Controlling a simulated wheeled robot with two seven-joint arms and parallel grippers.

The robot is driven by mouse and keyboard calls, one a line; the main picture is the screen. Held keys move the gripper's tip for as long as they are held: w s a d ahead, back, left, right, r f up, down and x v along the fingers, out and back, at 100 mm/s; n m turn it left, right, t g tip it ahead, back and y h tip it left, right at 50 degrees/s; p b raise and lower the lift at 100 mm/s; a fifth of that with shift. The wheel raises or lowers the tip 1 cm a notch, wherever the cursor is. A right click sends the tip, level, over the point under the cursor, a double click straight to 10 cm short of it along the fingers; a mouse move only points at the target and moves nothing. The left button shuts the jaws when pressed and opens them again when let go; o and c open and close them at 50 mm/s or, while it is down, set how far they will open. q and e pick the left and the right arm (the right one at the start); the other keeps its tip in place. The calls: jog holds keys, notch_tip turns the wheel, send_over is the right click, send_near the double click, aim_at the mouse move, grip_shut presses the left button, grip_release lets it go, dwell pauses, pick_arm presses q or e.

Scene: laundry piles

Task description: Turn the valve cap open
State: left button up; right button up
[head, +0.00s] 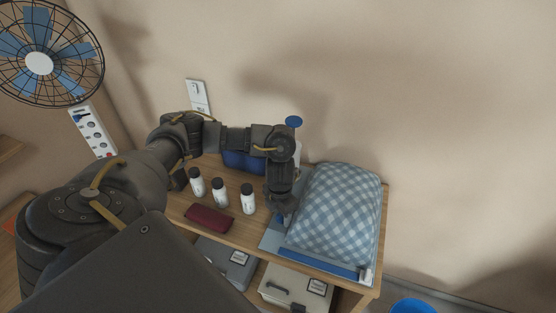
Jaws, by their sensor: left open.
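A round blue cap (294,121) shows behind my left wrist, near the wall. It seems to top a pale upright body that my arm mostly hides, and I cannot tell how far it is turned. My left arm reaches in from the left over the wooden shelf unit. My left gripper (281,207) points down, open, in front of and below the blue cap, apart from it. It is beside the left edge of the checkered bundle (335,212); whether it touches the bundle is unclear. My right gripper is out of view.
Several white bottles with black caps, including one (219,193), and a dark red pouch (209,218) stand or lie on the wooden top (250,235). A blue box (243,161) is behind my arm. Lidded boxes, including one (296,288), sit below. A fan (40,63) is upper left.

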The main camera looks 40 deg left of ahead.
pick_arm(q)
jog(key=shift+w+f, duration=0.1)
jog(key=shift+f, duration=0.2)
